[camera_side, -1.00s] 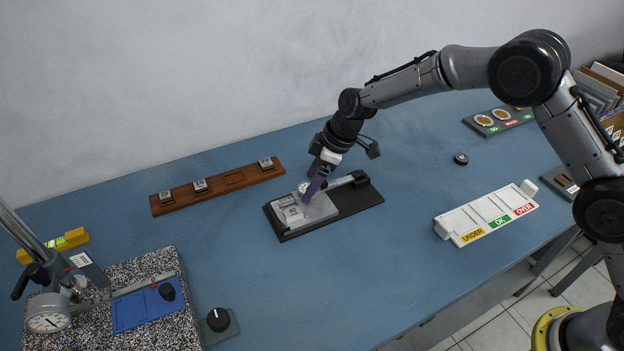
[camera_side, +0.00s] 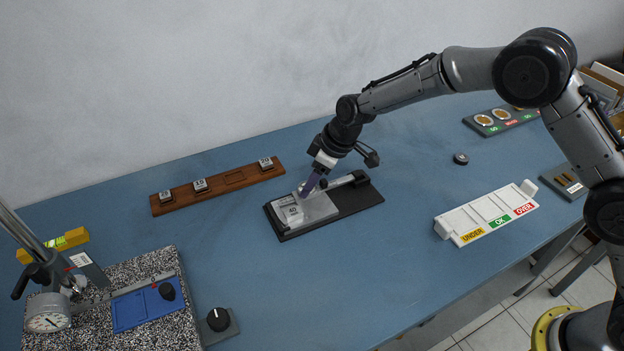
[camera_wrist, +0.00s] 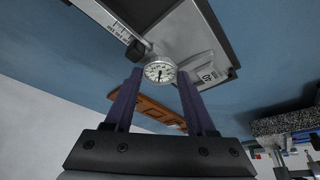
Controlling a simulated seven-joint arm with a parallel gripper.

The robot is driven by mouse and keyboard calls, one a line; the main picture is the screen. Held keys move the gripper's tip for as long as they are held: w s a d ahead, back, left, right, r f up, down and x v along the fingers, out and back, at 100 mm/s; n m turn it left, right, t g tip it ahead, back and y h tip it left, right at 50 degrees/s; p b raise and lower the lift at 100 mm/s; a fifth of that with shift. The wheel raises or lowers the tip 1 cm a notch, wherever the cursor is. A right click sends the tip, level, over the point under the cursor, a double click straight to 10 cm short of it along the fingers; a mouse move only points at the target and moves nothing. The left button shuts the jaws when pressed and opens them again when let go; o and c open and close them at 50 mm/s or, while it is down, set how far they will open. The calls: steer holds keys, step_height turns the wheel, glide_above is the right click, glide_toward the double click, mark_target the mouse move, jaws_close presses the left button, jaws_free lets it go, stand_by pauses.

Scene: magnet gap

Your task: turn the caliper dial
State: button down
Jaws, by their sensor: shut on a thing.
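The caliper sits on a black base (camera_side: 350,204) mid-table, with a light grey plate at its left and a rod at its right. A grey block marked 40 (camera_side: 291,214) is on the plate. In the wrist view the round white dial (camera_wrist: 160,72) has black marks and a dark needle pointing to the picture's bottom. My gripper (camera_wrist: 160,75) is shut on the dial, one purple finger on each side. In the side view my gripper (camera_side: 308,190) reaches down to the plate's back edge and hides most of the dial.
A wooden rack (camera_side: 218,185) with several marked blocks lies behind left. A white tray (camera_side: 487,213) labelled UNDER, OK and OVER is at right. A speckled plate (camera_side: 100,325) with a gauge stand and a black knob (camera_side: 218,319) are at front left. Blue table between is clear.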

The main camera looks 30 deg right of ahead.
stand_by(0.4)
steer(key=shift+c, duration=1.1)
jaws_free()
steer(key=v, duration=1.3)
steer(key=shift+s+r, duration=0.25)
steer(key=shift+r, duration=0.1)
